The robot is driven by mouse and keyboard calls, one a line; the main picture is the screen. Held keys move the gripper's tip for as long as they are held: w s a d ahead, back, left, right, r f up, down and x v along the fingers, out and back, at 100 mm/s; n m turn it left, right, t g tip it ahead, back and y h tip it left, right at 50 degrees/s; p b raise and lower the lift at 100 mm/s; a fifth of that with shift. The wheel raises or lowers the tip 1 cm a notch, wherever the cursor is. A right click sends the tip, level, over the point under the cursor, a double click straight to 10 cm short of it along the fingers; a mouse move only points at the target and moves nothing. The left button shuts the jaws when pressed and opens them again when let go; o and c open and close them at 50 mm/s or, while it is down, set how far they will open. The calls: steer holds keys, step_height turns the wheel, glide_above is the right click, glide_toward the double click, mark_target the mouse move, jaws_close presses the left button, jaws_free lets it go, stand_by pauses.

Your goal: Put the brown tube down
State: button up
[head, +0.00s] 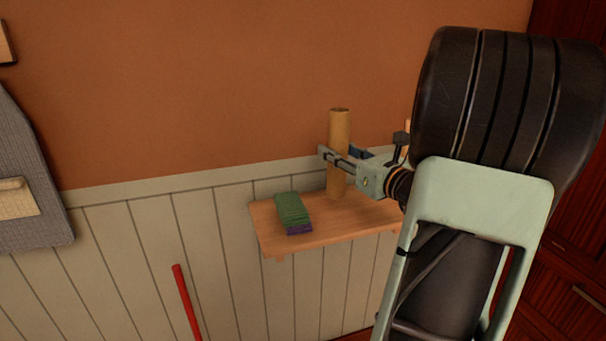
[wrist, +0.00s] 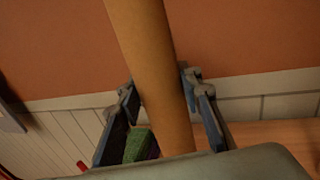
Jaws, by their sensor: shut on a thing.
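The brown tube (head: 338,132) is upright over the wooden wall shelf (head: 345,221) in the head view. Its lower end appears at the shelf's top; I cannot tell whether it touches. My gripper (head: 337,160) comes in from the right and is shut on the tube around its middle. In the wrist view the tube (wrist: 152,75) runs between the two fingers of my gripper (wrist: 158,100), one on each side. The tube's lower end is hidden there behind the gripper's body.
A green and purple block-like thing (head: 292,211) lies on the shelf left of the tube. Bare shelf shows between them and to the right. The wall stands close behind. A red pole (head: 186,300) stands below left, and a grey padded thing (head: 30,180) is at the far left.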

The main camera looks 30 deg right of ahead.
steer(key=w+f+b, duration=0.1)
steer(key=w+f, duration=0.2)
steer(key=f, duration=0.4)
steer(key=shift+w+d, duration=0.15)
steer(key=shift+d, duration=0.2)
steer(key=shift+f, duration=0.2)
steer(key=o, duration=0.7)
steer(key=shift+o, duration=0.2)
steer(key=shift+r, duration=0.15)
steer(key=s, duration=1.2)
